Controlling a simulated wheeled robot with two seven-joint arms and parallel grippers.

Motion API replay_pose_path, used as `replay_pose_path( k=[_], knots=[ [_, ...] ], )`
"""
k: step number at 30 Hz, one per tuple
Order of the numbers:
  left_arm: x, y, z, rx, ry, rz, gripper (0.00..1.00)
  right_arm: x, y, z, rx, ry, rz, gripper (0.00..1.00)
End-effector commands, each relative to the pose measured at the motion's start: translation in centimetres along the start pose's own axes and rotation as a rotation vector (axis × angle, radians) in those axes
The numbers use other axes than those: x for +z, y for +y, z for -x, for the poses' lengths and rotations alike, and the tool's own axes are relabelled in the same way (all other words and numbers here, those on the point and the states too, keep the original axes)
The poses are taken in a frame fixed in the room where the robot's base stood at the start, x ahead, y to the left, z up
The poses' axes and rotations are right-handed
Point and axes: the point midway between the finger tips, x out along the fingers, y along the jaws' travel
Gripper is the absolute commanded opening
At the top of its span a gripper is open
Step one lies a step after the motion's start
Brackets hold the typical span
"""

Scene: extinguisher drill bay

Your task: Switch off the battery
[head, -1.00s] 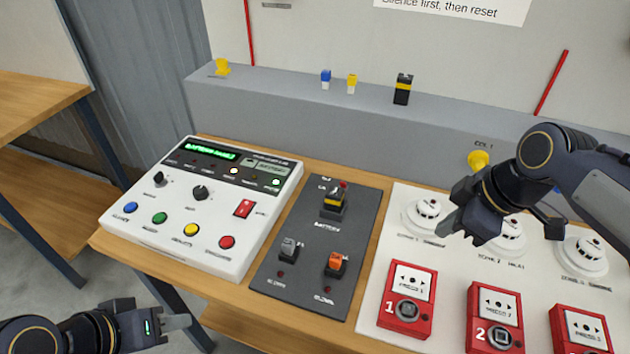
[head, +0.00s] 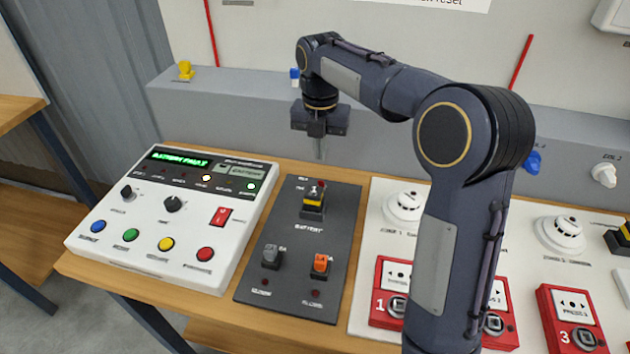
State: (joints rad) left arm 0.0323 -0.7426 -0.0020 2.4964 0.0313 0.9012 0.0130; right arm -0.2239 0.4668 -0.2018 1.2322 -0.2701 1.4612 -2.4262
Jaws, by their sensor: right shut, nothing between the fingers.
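The battery switch (head: 312,205) is a black and yellow block lever on the dark grey panel (head: 287,222), with BATTERY printed below it. A small red lamp (head: 322,184) sits just above the switch. My right gripper (head: 319,156) points down, shut and empty, above and behind the switch in the picture. Its fingertips appear apart from the switch. The arm reaches in from the lower right. My left gripper is not in view. I cannot tell the lever's exact position.
The white control panel (head: 150,255) stands to the left, with a green lit display and coloured buttons. Grey (head: 271,256) and orange (head: 320,264) switches sit below the battery switch. Right of it, my arm partly covers a white board with detectors (head: 405,207) and red call points (head: 572,318).

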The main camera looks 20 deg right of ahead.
Motion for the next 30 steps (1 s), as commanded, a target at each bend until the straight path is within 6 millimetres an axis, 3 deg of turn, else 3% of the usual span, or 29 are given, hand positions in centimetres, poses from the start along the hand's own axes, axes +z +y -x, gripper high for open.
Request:
replay_pose_path(
  k=[8, 21, 30],
  knots=[
    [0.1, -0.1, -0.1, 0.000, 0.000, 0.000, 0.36, 0.0, 0.0, -0.9, -0.001, 0.002, -0.002, 0.00],
    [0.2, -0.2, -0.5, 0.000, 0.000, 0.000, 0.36, -0.1, -0.1, -8.2, -0.001, 0.003, -0.003, 0.00],
    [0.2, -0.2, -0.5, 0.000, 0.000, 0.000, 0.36, -0.1, -0.1, -10.0, 0.001, 0.000, -0.003, 0.00]
  ],
)
